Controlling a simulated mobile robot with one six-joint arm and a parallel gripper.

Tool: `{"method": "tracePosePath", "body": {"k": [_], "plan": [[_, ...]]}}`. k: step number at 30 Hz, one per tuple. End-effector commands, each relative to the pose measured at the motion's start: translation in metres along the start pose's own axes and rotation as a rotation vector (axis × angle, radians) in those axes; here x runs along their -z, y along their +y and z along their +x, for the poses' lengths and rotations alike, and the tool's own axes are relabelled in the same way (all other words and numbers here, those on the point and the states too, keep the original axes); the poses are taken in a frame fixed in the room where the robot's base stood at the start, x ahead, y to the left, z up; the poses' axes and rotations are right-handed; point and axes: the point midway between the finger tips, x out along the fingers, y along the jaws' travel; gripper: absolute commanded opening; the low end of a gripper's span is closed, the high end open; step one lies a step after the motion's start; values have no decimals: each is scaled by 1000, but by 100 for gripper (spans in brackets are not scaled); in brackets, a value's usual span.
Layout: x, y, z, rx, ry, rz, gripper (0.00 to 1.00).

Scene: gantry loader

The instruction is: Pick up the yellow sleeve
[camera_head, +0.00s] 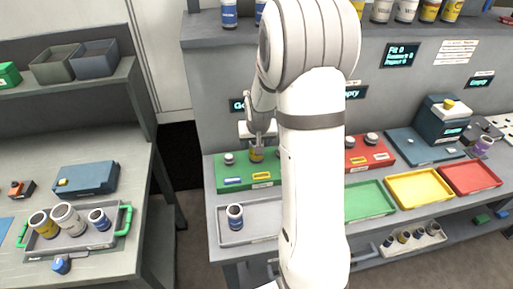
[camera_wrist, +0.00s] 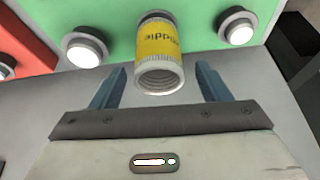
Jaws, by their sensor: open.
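A yellow sleeve (camera_wrist: 158,42) with a grey ring end and dark lettering is at the green fixture (camera_wrist: 105,12) in the wrist view. Its open end faces my camera. My gripper (camera_wrist: 161,72) is open, with one blue-grey finger on each side of the sleeve and a visible gap on both sides. In the head view the yellow sleeve (camera_head: 256,156) shows small just below my gripper (camera_head: 258,146), on the green fixture and partly hidden by it. I cannot tell how far the fingertips reach along the sleeve.
White round buttons flank the sleeve on the green fixture. A grey tray (camera_head: 262,235) in front holds a blue-banded sleeve (camera_head: 235,216). A red fixture (camera_head: 384,147) and coloured trays lie to the right. A tray with green handles (camera_head: 122,232) holds several sleeves on the left table.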

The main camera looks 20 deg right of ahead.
Motion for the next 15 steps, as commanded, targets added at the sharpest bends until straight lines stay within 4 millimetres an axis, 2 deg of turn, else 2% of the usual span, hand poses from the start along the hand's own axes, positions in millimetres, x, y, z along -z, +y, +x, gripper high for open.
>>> {"method": "tracePosePath", "body": {"k": [6,14,15], "plan": [[0,1,21,-1,-1,0,70],[0,1,23,-1,1,1,70],[0,1,23,-1,1,1,67]]}}
